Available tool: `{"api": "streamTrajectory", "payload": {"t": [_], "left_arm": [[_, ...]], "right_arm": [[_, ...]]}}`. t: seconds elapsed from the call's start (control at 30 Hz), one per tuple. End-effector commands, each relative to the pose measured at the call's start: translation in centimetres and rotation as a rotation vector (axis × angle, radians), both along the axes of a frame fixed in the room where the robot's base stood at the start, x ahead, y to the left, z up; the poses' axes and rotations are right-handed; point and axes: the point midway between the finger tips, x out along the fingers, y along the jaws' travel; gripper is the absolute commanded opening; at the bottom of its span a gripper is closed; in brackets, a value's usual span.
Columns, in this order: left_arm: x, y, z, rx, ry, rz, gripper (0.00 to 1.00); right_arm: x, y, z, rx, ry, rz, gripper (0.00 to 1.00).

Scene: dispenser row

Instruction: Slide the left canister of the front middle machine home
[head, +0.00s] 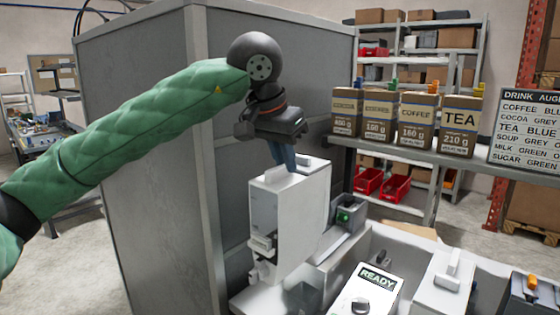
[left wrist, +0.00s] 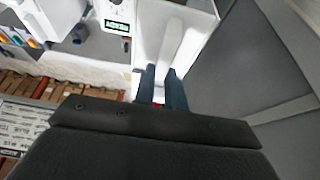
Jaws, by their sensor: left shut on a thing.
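The white canister (head: 290,212) stands upright at the left of the machine, its top well above the machine's other parts, with a spout low on its front. My left gripper (head: 284,158) is above it, shut on its top handle. In the left wrist view, the fingers (left wrist: 162,92) close on the canister's pale handle (left wrist: 172,42). The machine (head: 365,290) has a READY display and a knob. A second white canister (head: 445,285) with a top handle sits at its right. I cannot tell whether the held canister touches the machine. My right gripper is not in view.
A tall grey cabinet (head: 155,130) stands close behind and left of my left arm. A shelf behind holds bags, one a TEA bag (head: 460,125), and a drink list sign (head: 527,130). A dark box with a green button (head: 345,216) is just right of the held canister.

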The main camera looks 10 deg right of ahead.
Motion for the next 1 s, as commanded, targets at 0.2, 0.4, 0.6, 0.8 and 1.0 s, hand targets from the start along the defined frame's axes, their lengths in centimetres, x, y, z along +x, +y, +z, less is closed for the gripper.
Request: {"api": "streamTrajectory", "payload": {"t": [0.2, 0.4, 0.6, 0.8, 1.0], "left_arm": [[0.1, -0.1, 0.1, -0.001, -0.001, 0.000, 0.00], [0.2, -0.2, 0.1, -0.001, -0.001, 0.000, 0.00], [0.8, -1.1, 0.0, -0.001, 0.000, -0.001, 0.00], [1.5, -2.0, -0.1, -0.001, 0.000, -0.001, 0.00], [2.2, -2.8, -0.1, -0.002, 0.000, 0.001, 0.00]], "right_arm": [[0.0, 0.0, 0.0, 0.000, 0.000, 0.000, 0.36], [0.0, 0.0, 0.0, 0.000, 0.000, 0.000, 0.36], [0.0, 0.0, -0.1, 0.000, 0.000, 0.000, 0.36], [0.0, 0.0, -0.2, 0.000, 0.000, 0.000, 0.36], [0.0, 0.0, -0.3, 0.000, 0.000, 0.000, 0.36]]}}
